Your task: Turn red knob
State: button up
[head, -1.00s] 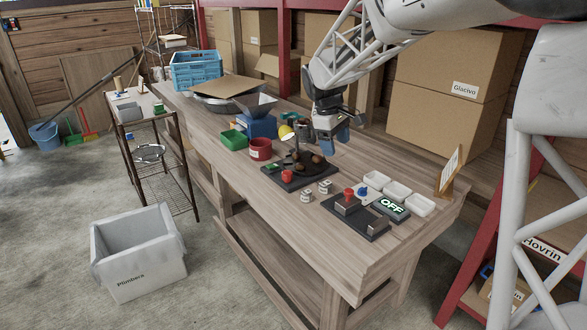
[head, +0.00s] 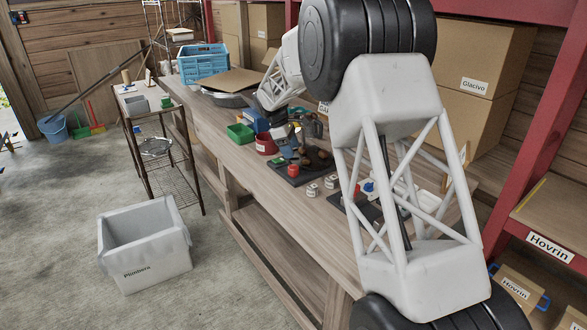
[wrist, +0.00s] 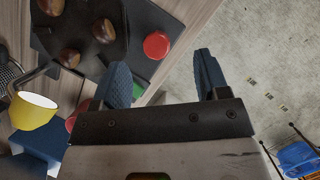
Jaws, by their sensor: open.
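A green piece (wrist: 138,88) shows between the fingers. Another small red part (head: 357,190) on a second device is partly hidden behind my arm.
A red pot (head: 266,144), a green tray (head: 240,133) and a yellow lamp shade (wrist: 33,110) are close by. Two small white blocks (head: 313,190) sit right of the board. A grey bin (head: 145,245) stands on the floor. The bench's front strip is clear.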

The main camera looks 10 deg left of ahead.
aim_at(293, 167)
jog(key=shift+w+a+f+n, duration=0.15)
jog(key=shift+w+a+f, duration=0.15)
jog(key=shift+a+f, duration=0.2)
jog(key=shift+w+a+f+n, duration=0.15)
jog(key=shift+w+a+f, duration=0.15)
jog(key=shift+a+f, duration=0.2)
jog(key=shift+x, duration=3.85)
jog(key=c, duration=0.9)
